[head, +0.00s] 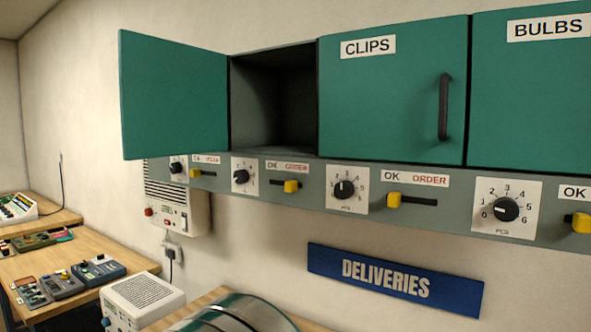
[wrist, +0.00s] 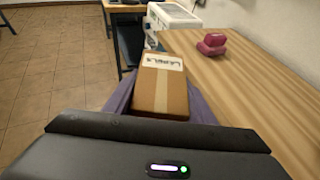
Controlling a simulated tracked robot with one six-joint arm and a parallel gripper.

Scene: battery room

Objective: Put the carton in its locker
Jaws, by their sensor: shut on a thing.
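The carton (wrist: 160,88) is a brown box with tape down its middle and a white label, which seems to read LABELS but is blurred. My gripper (wrist: 160,104) has its purple fingers on both sides of the carton and is shut on it. The carton is at the left edge of a wooden tabletop in the wrist view. Neither carton nor gripper shows in the head view. There, an open locker (head: 275,103) is dark, and its visible inside is empty. Its green door (head: 173,95) is swung out left, with no name visible. The CLIPS locker (head: 390,100) and BULBS locker (head: 530,95) are shut.
Under the lockers runs a panel with dials and yellow sliders (head: 291,186). A blue DELIVERIES sign (head: 394,280) is on the wall. Tiled floor (wrist: 50,65) lies open at left.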

